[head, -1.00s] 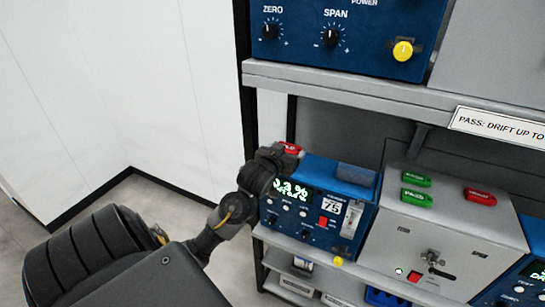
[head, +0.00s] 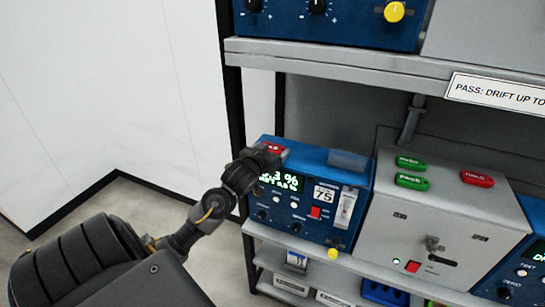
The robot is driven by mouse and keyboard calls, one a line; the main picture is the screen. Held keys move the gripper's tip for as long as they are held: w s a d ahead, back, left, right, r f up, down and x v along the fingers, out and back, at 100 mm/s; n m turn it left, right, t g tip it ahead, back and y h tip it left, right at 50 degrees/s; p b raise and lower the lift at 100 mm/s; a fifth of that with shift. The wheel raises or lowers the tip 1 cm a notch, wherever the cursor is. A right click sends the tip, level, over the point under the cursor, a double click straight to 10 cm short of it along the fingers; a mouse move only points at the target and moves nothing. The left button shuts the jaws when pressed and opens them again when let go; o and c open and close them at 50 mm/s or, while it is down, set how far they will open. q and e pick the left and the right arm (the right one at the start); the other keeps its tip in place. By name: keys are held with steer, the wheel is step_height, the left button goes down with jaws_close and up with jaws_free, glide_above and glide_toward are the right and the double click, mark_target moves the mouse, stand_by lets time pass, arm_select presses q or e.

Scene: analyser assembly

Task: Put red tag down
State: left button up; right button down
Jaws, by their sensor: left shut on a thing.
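My left gripper (head: 265,156) is shut on the red tag, at the analyser's left top edge. The fingers hide part of the tag, and I cannot tell whether it touches the analyser's top. Another red tag (head: 477,178) lies on the grey box to the right, with two green tags (head: 411,182) beside it. My right gripper is not in view.
The grey box (head: 440,228) with a key switch stands right of the analyser. A shelf above (head: 340,62) carries another blue unit with a yellow knob (head: 395,11). A black rack post (head: 231,100) stands close to my left arm. The lower shelf holds small items.

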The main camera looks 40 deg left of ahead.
arm_select(q)
steer(key=o, duration=1)
steer(key=shift+f, duration=0.1)
steer(key=shift+r, duration=0.3)
steer(key=v, duration=1.2)
